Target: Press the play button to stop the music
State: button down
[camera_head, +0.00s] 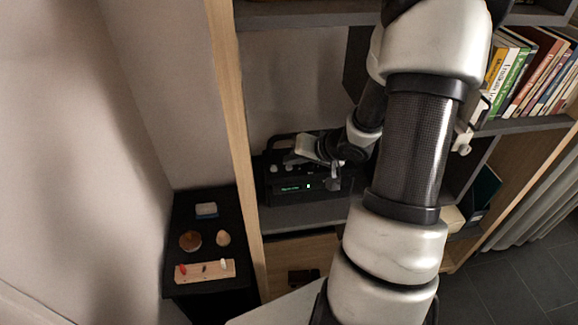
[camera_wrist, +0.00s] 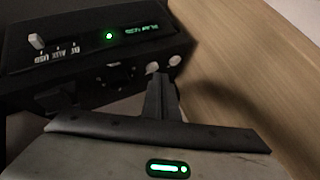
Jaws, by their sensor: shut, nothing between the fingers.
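The music player is a black box (camera_head: 290,185) on a shelf, with a green lit display on its front. In the wrist view the player (camera_wrist: 70,85) fills the upper left, with a green light, a pale lever switch (camera_wrist: 37,41) and two pale round buttons (camera_wrist: 175,61) near its edge. My gripper (camera_wrist: 157,72) is shut and empty. Its fingertips are at the buttons and partly cover one of them. I cannot tell whether they touch it. No play symbol is readable.
A wooden shelf side panel (camera_head: 236,130) stands close to the player's left end. A black side table (camera_head: 207,283) with small objects stands to the left. Books (camera_head: 525,75) fill the upper right shelf. My arm crosses the shelves.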

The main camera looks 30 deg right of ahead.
aim_at(292, 171)
jog(key=shift+f, duration=0.35)
dwell(0.8)
jog(key=shift+r+p, duration=0.8)
jog(key=shift+p, duration=0.35)
notch_tip(292, 171, up, 5)
jog(key=p, duration=0.6)
dwell(0.4)
